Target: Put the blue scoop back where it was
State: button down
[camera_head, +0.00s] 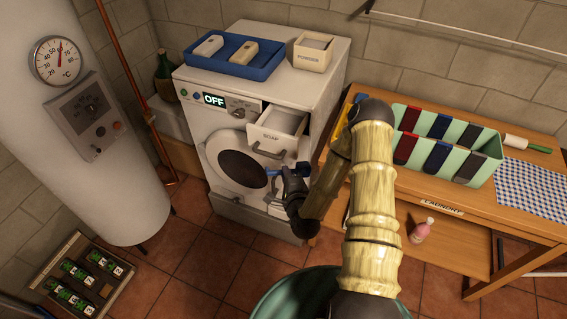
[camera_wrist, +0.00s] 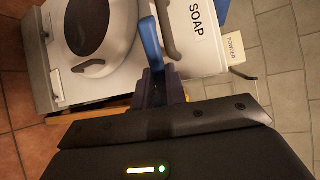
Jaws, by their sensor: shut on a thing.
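The blue scoop (camera_head: 272,173) is held in my gripper (camera_head: 284,174), in front of the washing machine (camera_head: 197,129) and below its open soap drawer (camera_head: 285,122). In the wrist view, my gripper (camera_wrist: 160,84) is shut on the blue scoop (camera_wrist: 149,42), which points away from the jaws. There the scoop shows beside the drawer's front, marked SOAP (camera_wrist: 194,35). Whether it touches the drawer is unclear. The white powder box (camera_head: 312,62) stands on the machine's top at the back right. Its edge also shows in the wrist view (camera_wrist: 235,50). My arm hides part of the bench.
A blue tray (camera_head: 262,72) with two pale items sits on the machine. The round door (camera_head: 211,161) looks shut; the display reads OFF. A wooden bench (camera_head: 520,199) at right carries a green divided holder (camera_head: 486,164) and a checked cloth (camera_head: 533,189). A bottle crate (camera_head: 123,287) is at lower left.

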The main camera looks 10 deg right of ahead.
notch_tip(320, 180, down, 12)
jog(key=b, duration=1)
jog(key=shift+d, duration=0.2)
jog(key=shift+s, duration=0.1)
jog(key=shift+d, duration=0.1)
